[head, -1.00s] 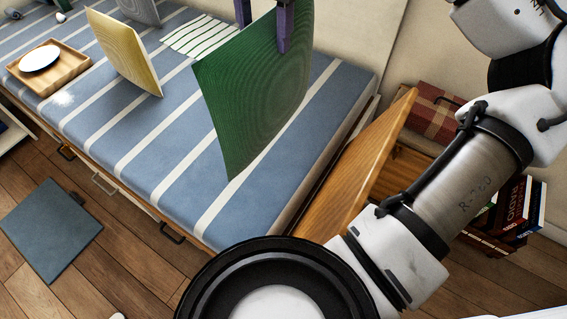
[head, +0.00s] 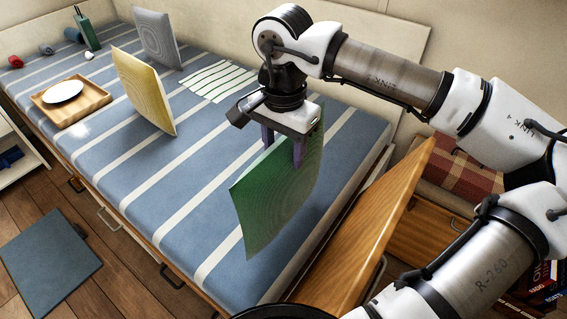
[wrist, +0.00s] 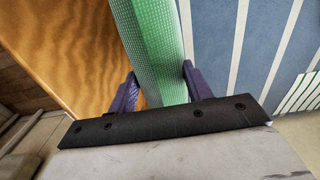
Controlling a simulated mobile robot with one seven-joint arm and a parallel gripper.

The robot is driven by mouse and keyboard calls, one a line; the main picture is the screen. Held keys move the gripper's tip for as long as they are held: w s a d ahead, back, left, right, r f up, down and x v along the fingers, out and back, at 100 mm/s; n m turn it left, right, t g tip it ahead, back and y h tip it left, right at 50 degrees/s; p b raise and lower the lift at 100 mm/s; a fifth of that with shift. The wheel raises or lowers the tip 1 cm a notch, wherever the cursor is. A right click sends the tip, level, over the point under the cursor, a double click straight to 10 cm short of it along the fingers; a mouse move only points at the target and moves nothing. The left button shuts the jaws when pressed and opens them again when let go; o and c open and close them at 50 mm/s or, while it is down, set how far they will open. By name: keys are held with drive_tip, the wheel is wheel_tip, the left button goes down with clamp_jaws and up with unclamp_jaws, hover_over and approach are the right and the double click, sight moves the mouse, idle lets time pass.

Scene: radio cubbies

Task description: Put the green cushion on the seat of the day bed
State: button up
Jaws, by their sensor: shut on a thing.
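The green cushion (head: 265,195) hangs upright, slightly tilted, from my gripper (head: 283,152) over the right end of the day bed (head: 185,215). The day bed has a blue seat with white stripes. In the wrist view, my gripper (wrist: 160,88) has its purple fingers on both sides of the green cushion (wrist: 148,40), shut on its edge. The cushion's lower corner appears low over the seat near the front edge; I cannot tell whether it touches. Part of its upper edge is hidden behind the gripper.
A yellow cushion (head: 146,92) and a grey cushion (head: 157,38) stand on the bed. A wooden tray (head: 72,112) with a white plate (head: 63,92) lies at left. A striped cloth (head: 218,81) lies behind. A wooden panel (head: 375,230) stands at the bed's right end.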

wheel_tip(320, 180, down, 4)
drive_tip(key=shift+f+b, duration=0.1)
drive_tip(key=shift+b, duration=0.25)
drive_tip(key=o, duration=1.6)
drive_tip(key=shift+c, duration=0.2)
wheel_tip(320, 180, up, 12)
drive_tip(key=shift+r+p, duration=0.15)
drive_tip(key=shift+p, duration=1.05)
